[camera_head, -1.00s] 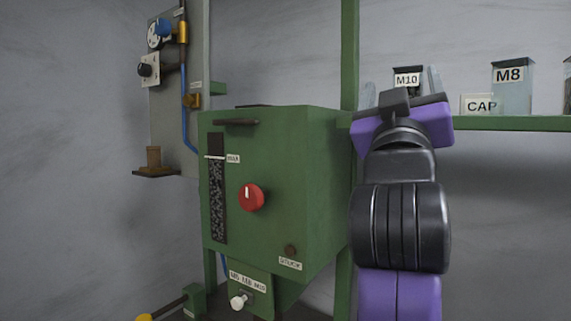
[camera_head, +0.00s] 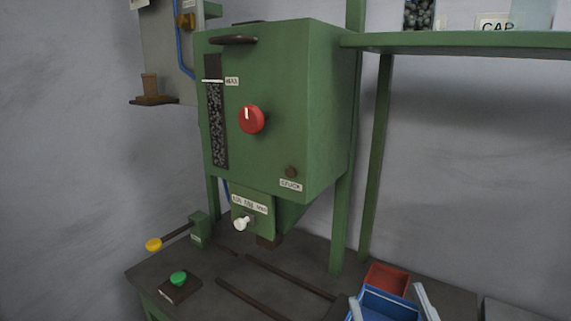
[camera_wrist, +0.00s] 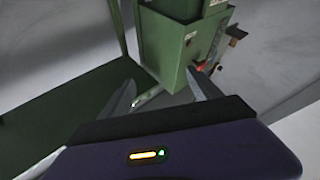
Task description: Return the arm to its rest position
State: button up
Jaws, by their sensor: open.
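My gripper (camera_head: 388,298) shows in the head view only as two pale fingertips at the bottom right edge, in front of a blue bin (camera_head: 385,306). The rest of my arm is below the picture. In the wrist view, my gripper (camera_wrist: 160,79) has its two fingers spread apart with nothing between them. A green machine body (camera_wrist: 180,35) stands beyond the fingers there.
The green hopper machine (camera_head: 275,110) with a red knob (camera_head: 251,119) stands centre. A green shelf (camera_head: 460,41) is at upper right. A red bin (camera_head: 388,278) sits behind the blue one. A green button (camera_head: 179,278) and yellow-tipped lever (camera_head: 154,244) are at left.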

jog(key=s+d+f+m+g+h, duration=0.1)
jog(key=s+d+f+g, duration=0.1)
jog(key=s+f, duration=0.5)
jog(key=s+d+f+m+g+h+b, duration=0.1)
jog(key=s+f+g, duration=0.2)
jog(key=s+f, duration=0.4)
jog(key=s+d+f+m+g, duration=0.2)
jog(key=s+f, duration=0.5)
jog(key=s, duration=0.9)
jog(key=shift+d+g+h, duration=0.3)
jog(key=shift+g+h, duration=0.1)
jog(key=shift+g, duration=0.1)
